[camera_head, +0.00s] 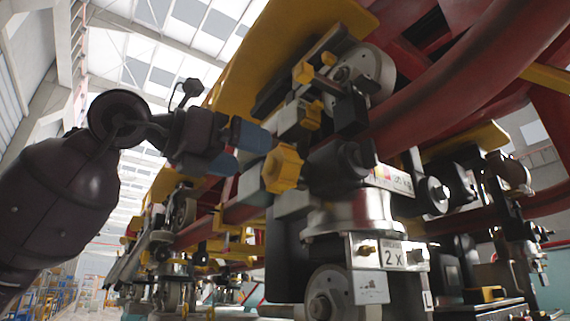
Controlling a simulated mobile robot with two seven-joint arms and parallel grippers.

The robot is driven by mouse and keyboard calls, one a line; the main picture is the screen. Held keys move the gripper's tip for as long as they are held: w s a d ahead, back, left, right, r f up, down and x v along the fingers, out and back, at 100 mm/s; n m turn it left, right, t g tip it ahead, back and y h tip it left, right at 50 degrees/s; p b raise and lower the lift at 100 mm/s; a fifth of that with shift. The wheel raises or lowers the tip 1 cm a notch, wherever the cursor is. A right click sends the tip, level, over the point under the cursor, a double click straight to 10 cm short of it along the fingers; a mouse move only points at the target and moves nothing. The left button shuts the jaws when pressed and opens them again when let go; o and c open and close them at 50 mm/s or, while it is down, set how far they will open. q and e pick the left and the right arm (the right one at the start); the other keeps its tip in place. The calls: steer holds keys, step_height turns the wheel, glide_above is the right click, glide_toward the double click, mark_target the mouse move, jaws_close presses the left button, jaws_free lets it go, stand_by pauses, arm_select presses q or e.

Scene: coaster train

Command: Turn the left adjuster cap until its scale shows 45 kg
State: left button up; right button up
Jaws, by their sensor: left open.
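A yellow lobed adjuster cap (283,168) sits on the left end of a dark horizontal cylinder, near the middle of the view. To the right of that cylinder is a scale label (390,180) with coloured marks and a figure ending in KG; I cannot read the figure surely. My left gripper (238,150) comes in from the left, with its blue fingertips just left of the cap. The fingers are spread and hold nothing; they appear apart from the cap, though the depth gap is hard to judge. My right gripper is not in view.
Wheels, such as the upper one (358,74), stand above and below the cap. A thick red rail (455,85) runs across the upper right. A yellow panel (285,45) overhangs the gripper. A "2 X" plate (393,255) is below the scale. Open hall lies at the lower left.

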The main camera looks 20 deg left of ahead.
mark_target(272, 163)
arm_select(q)
steer(key=p+x, duration=0.1)
steer(key=x, duration=0.6)
steer(key=shift+r, duration=0.1)
steer(key=shift+w+d+p, duration=0.35)
steer(key=shift+w+p, duration=0.05)
steer(key=shift+w, duration=0.05)
steer(key=shift+w+d, duration=0.1)
steer(key=c, duration=0.7)
steer(key=shift+c, duration=0.8)
steer(key=shift+m, duration=0.3)
